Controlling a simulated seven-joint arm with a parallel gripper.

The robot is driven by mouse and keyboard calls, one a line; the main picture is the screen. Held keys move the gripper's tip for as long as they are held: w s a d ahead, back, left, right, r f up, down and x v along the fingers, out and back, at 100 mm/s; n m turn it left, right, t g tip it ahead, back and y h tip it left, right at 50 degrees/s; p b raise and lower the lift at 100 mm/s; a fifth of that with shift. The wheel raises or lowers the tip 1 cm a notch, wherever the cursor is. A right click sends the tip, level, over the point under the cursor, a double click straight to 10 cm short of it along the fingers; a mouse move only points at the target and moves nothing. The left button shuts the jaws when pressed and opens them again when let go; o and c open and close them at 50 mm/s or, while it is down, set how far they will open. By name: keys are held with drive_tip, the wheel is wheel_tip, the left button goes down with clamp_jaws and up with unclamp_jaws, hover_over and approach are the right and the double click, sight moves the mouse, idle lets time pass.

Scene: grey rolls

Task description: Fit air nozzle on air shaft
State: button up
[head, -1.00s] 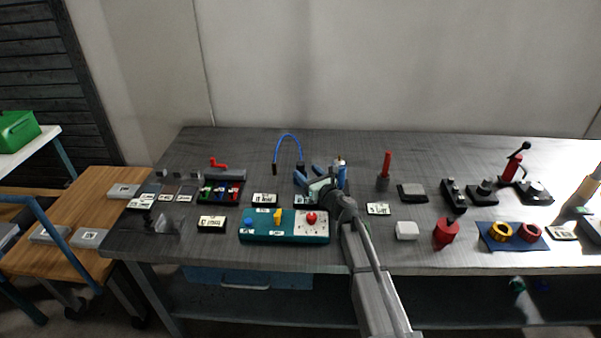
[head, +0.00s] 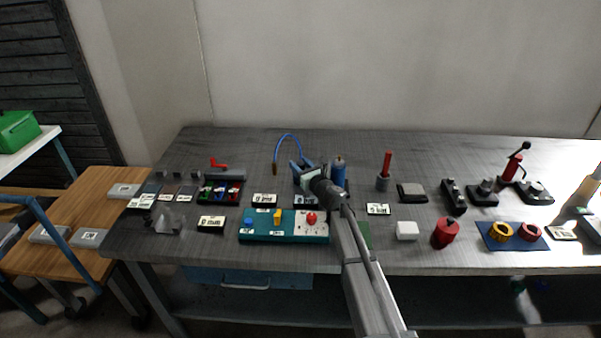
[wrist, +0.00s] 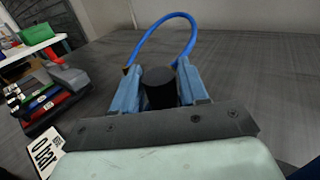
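My gripper (wrist: 160,72) has two blue fingers standing apart, with a dark upright cylinder (wrist: 159,90) between them in the wrist view. The finger sides lie very close to the cylinder, and I cannot tell whether they press on it. A blue hose (wrist: 160,22) arches behind the fingers. One hose end comes down by the left finger, the other behind the right finger. In the head view, the hose (head: 288,135) stands left of my gripper (head: 301,163), its left end (head: 275,169) hanging free-looking. I cannot tell for certain which part is the nozzle or the shaft.
A blue cylinder (head: 338,173) stands just right of my gripper. A teal control box (head: 262,236) with a red button lies in front. A rack of coloured pieces (head: 221,191) is at left, a red rod on a stand (head: 387,163) at right. Bare table lies behind.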

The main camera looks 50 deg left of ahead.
sight(301, 163)
clamp_jaws()
wheel_tip(301, 163, up, 9)
drive_tip(key=shift+r, duration=0.1)
drive_tip(key=w+d+r, duration=0.6)
drive_tip(key=d+r, duration=0.6)
drive_tip(key=shift+w+r, duration=0.15)
drive_tip(key=shift+w, duration=0.05)
idle(0.4)
